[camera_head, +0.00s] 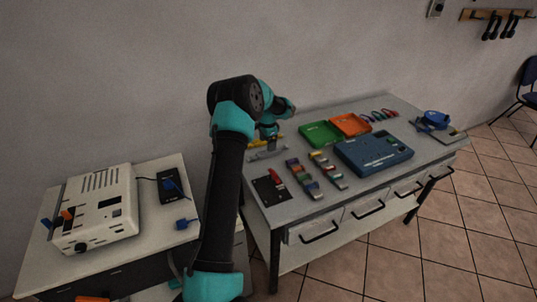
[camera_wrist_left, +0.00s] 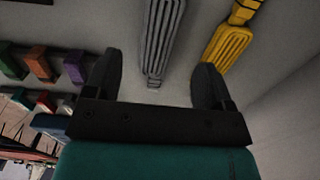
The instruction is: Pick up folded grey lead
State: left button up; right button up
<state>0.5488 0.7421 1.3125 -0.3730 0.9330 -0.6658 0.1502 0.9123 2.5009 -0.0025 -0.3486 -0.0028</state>
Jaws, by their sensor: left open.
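The folded grey lead (camera_wrist_left: 160,38) lies on the bench top in the left wrist view, a flat bundle of parallel strands pointing toward my jaws. My left gripper (camera_wrist_left: 155,82) is open, with its two dark fingers on either side of the lead's near end. The jaws look empty, and I cannot tell the height gap to the lead. In the head view the left gripper (camera_head: 268,148) hangs over the bench's left end, and the grey lead (camera_head: 262,155) shows small beneath it. My right gripper is not in view.
A folded yellow lead (camera_wrist_left: 228,42) lies close to the right finger. The bench (camera_head: 300,212) also carries a green tray (camera_head: 321,135), an orange tray (camera_head: 351,125), a blue case (camera_head: 374,153) and rows of coloured pieces. A white instrument (camera_head: 98,210) stands on the left table.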

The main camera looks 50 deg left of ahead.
aim_at(260, 156)
pick_arm(q)
jog(key=shift+w+d+f, duration=0.15)
jog(key=shift+f, duration=2.45)
jog(key=c, duration=1)
